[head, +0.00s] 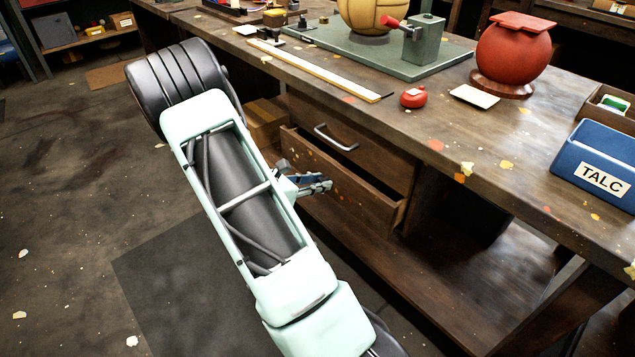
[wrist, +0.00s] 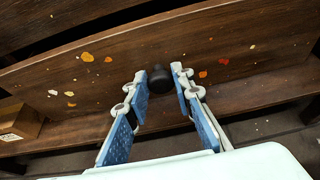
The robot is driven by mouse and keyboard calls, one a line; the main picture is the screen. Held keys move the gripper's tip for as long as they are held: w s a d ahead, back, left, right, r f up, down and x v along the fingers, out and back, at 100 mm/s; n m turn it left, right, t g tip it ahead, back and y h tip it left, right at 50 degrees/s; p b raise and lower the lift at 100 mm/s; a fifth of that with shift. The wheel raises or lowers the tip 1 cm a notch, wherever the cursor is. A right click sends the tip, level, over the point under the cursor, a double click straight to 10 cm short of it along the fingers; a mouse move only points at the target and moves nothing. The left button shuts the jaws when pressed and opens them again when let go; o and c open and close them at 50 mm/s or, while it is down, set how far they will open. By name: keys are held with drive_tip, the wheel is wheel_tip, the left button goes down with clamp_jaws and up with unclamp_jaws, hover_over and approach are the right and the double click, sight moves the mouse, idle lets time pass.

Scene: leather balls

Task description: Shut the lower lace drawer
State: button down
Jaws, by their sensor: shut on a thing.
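The lower lace drawer (head: 360,197) stands pulled out of the bench, with a dark gap above its front. Its wooden front (wrist: 225,65), flecked with paint, fills much of the wrist view. A round black knob (wrist: 160,84) sits on that front, between the blue pads of my gripper (wrist: 160,76). My gripper is shut on the knob. In the head view my gripper (head: 318,184) is in front of the drawer front, and the knob is hidden there.
Above is a drawer with a metal bar handle (head: 336,138), which looks shut. A cardboard box (head: 266,122) stands left of the drawers. The bench top (head: 480,135) holds a red ball (head: 513,55) and a blue TALC box (head: 598,165). A low shelf (head: 430,275) runs below.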

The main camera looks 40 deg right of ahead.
sight(328, 175)
drive_tip(key=shift+d+r, duration=0.1)
drive_tip(key=shift+d, duration=2.1)
drive_tip(key=c, duration=1.7)
unclamp_jaws()
drive_tip(key=shift+d, duration=0.1)
drive_tip(key=shift+o, duration=0.2)
drive_tip(key=v, duration=1.2)
